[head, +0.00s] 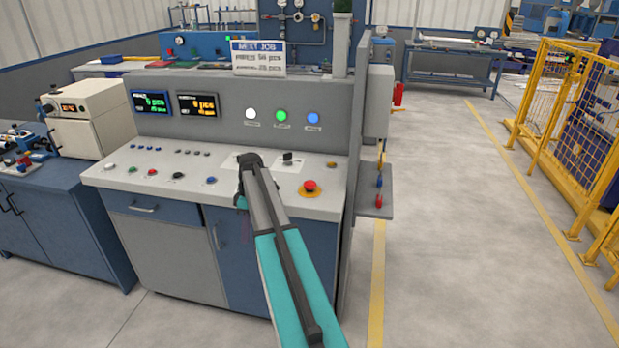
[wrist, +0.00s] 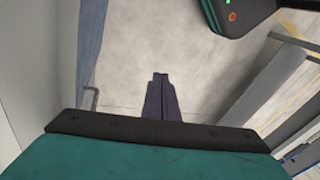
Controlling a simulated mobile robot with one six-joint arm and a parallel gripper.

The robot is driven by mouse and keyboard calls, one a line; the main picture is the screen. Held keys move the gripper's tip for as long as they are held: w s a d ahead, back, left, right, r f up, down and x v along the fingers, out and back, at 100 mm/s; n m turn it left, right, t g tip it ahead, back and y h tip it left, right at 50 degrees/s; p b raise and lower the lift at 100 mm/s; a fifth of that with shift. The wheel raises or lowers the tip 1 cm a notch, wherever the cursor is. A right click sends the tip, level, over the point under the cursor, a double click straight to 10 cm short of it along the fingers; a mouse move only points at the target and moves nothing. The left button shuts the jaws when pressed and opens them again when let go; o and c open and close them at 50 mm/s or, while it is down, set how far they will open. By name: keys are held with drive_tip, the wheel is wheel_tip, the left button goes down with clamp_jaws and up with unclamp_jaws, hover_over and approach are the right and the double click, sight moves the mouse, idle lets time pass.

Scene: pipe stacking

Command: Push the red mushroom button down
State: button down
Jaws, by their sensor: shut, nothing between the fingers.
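The red mushroom button (head: 310,185) stands on a yellow disc near the right front corner of the console's sloping top. My arm reaches up from the bottom of the head view and ends left of the button; nothing visible touches the button. The button is not seen in the wrist view.
The console (head: 130,180) carries small coloured buttons, a black selector (head: 287,158) and an upright panel with lamps and two displays. A grey side post (head: 366,150) rises right of the button. Open floor (head: 450,230) lies to the right, before a yellow fence (head: 565,140).

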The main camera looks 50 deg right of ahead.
drive_tip(key=d+r, duration=0.4)
drive_tip(key=r, duration=0.1)
drive_tip(key=d+r+t, duration=0.1)
drive_tip(key=d+r, duration=0.4)
drive_tip(key=d+r+m+t+b, duration=0.1)
drive_tip(key=d+r, duration=0.3)
drive_tip(key=r, duration=0.1)
drive_tip(key=shift+s+d+h, duration=0.35)
drive_tip(key=shift+h, duration=0.05)
drive_tip(key=s+d+r+t, duration=0.1)
drive_tip(key=s+d+r, duration=0.2)
drive_tip(key=d+r, duration=0.2)
drive_tip(key=s+d+r+m+t+h, duration=0.1)
drive_tip(key=s+d+r, duration=0.3)
drive_tip(key=d+r, duration=0.2)
wheel_tip(320, 180, up, 2)
drive_tip(key=shift+s+d+r+m+h+b, duration=0.1)
drive_tip(key=shift+s+d+m+h+b, duration=0.2)
drive_tip(key=shift+b, duration=0.1)
drive_tip(key=p, duration=0.3)
hover_over(306, 185)
drive_tip(key=s, duration=0.1)
wheel_tip(306, 185, down, 12)
drive_tip(key=shift+r, duration=0.25)
drive_tip(key=shift+d+f, duration=0.25)
drive_tip(key=shift+f, duration=0.85)
drive_tip(key=shift+f, duration=0.15)
